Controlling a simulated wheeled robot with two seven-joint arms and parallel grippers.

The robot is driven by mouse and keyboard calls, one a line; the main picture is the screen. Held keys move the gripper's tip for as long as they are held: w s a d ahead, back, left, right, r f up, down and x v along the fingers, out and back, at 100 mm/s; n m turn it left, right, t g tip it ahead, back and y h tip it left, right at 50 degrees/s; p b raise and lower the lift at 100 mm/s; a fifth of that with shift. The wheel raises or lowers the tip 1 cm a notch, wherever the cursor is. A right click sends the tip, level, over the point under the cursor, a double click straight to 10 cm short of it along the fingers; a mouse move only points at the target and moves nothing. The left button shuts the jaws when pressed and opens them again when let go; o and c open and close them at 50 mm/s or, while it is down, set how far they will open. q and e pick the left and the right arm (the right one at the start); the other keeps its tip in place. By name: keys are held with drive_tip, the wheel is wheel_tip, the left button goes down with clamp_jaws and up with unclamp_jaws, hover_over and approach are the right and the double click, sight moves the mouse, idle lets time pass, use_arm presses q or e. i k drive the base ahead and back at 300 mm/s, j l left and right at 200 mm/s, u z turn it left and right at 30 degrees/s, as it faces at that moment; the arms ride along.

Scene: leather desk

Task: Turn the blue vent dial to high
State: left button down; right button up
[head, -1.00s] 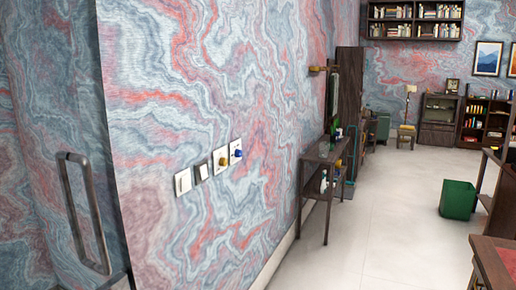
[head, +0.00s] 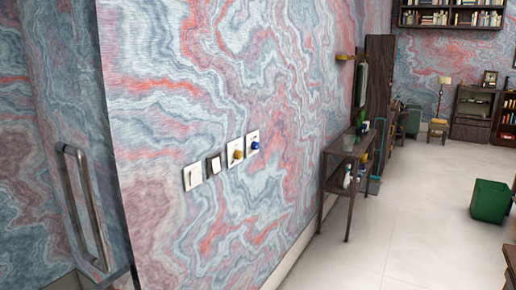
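The blue vent dial (head: 254,145) sits on a white wall plate, the rightmost of a row of wall fittings on the marbled wall. Its setting is too small to read. A yellow dial (head: 238,155) on its own white plate is just left of it. Neither of my grippers shows in the head view.
A narrow dark console table (head: 347,147) with small items stands along the wall past the dials. A green bin (head: 490,201) is on the floor at right. A metal handle (head: 84,207) is at near left. The pale floor (head: 400,225) between is open.

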sight(255, 146)
drive_tip(key=i+l+u, duration=0.1)
drive_tip(key=i+l, duration=0.25)
drive_tip(key=i+l+u, duration=0.1)
drive_tip(key=i+l, duration=0.25)
drive_tip(key=l, duration=0.25)
drive_tip(key=i+l+u, duration=0.1)
drive_tip(key=i+l, duration=0.2)
drive_tip(key=l, duration=0.25)
drive_tip(key=i+l+u, duration=0.1)
drive_tip(key=i+l, duration=0.2)
drive_tip(key=l, duration=0.25)
drive_tip(key=i+l, duration=0.3)
drive_tip(key=l, duration=0.25)
drive_tip(key=i+l+u, duration=0.15)
drive_tip(key=i+l, duration=0.15)
drive_tip(key=l, duration=0.3)
drive_tip(key=i+l+u, duration=0.1)
drive_tip(key=i+l, duration=0.15)
drive_tip(key=l, duration=0.35)
drive_tip(key=i+l+u, duration=0.1)
drive_tip(key=l, duration=0.5)
drive_tip(key=i, duration=0.15)
